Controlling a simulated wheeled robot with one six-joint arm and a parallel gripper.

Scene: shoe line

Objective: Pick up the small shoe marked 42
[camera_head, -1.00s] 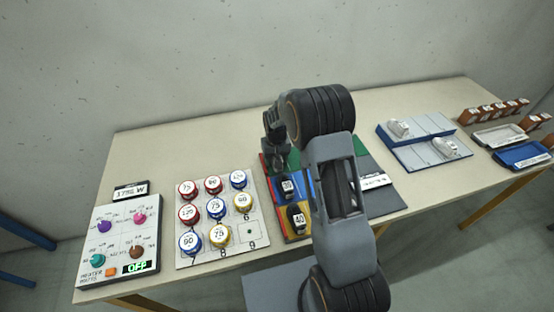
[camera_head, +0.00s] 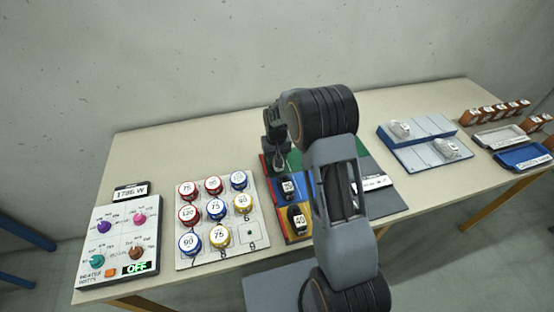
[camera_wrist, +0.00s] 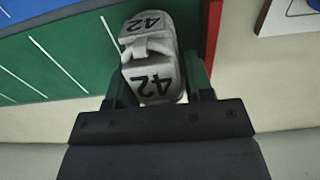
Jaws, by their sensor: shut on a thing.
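The small white shoe marked 42 (camera_wrist: 150,48) is in the wrist view, between the fingers of my gripper (camera_wrist: 158,88). The number shows twice on it, upside down in this view. My gripper is shut on the shoe, over the green strip (camera_wrist: 75,50) of the coloured board. In the head view my gripper (camera_head: 277,163) is over the back left of that board, and the shoe cannot be made out there. Two dark shoes, marked 39 or similar (camera_head: 288,187) and 40 (camera_head: 298,219), stand on the blue and yellow strips.
A board of numbered round pieces (camera_head: 257,218) lies to the left, with a knob panel (camera_head: 120,247) beyond it. A blue-edged board with white shoes (camera_head: 410,153) stands to the right, near trays (camera_head: 522,155). The table behind is clear.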

